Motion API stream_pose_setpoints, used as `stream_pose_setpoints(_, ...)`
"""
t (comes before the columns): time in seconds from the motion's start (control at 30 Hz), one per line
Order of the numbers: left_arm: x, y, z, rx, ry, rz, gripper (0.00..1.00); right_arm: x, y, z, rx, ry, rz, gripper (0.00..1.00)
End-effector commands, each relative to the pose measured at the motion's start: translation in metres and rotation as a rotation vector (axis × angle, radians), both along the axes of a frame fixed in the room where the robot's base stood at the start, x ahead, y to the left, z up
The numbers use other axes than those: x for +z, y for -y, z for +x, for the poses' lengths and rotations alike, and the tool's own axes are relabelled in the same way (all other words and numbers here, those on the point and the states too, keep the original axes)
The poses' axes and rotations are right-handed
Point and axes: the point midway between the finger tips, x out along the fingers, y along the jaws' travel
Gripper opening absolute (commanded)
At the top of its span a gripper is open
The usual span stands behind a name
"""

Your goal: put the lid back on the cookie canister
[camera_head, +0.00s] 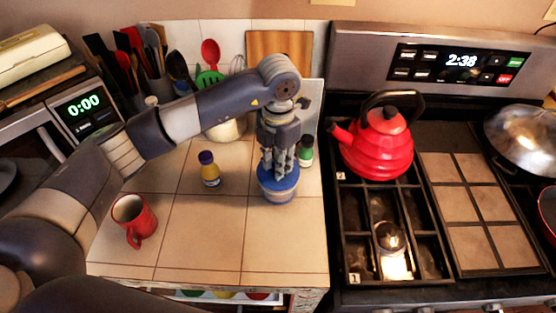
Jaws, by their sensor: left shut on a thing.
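The cookie canister (278,198) stands on the tiled counter, a short pale tub with a blue band low on its side. The blue lid (266,176) is at the top of the canister. It looks in contact with the rim, but I cannot tell whether it sits fully down. My left gripper (279,163) points straight down over the canister and is shut on the blue lid; its fingers hide the lid's middle. My right gripper is not in view.
A yellow bottle with a purple cap (209,170) and a red mug (134,219) stand left of the canister. A green-capped jar (306,151) is close behind its right. A red kettle (376,140) sits on the stove. The counter's front is clear.

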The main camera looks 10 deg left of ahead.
Motion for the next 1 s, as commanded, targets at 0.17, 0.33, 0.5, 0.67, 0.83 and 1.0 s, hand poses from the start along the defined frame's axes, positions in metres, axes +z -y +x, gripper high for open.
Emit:
stream_pose_setpoints(0.17, 0.0005, -0.0001, 0.0001, 0.000, 0.000, 0.000, 0.00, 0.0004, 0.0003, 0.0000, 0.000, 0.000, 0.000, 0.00)
stream_pose_setpoints(0.33, 0.0005, -0.0001, 0.0001, 0.000, 0.000, 0.000, 0.00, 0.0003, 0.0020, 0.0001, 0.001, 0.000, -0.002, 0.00)
stream_pose_setpoints(0.5, -0.0001, -0.0001, 0.0000, 0.000, 0.000, 0.000, 0.00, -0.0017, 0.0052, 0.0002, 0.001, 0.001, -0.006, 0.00)
stream_pose_setpoints(0.67, 0.0000, -0.0001, -0.0001, -0.001, 0.000, 0.000, 0.00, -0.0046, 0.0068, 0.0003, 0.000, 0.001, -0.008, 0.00)
stream_pose_setpoints(0.83, 0.0009, -0.0001, -0.0002, 0.000, 0.000, 0.000, 0.00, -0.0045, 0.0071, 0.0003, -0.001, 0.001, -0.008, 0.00)
stream_pose_setpoints(1.0, 0.0009, -0.0002, -0.0001, 0.000, 0.000, 0.000, 0.00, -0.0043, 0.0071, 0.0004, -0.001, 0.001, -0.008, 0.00)
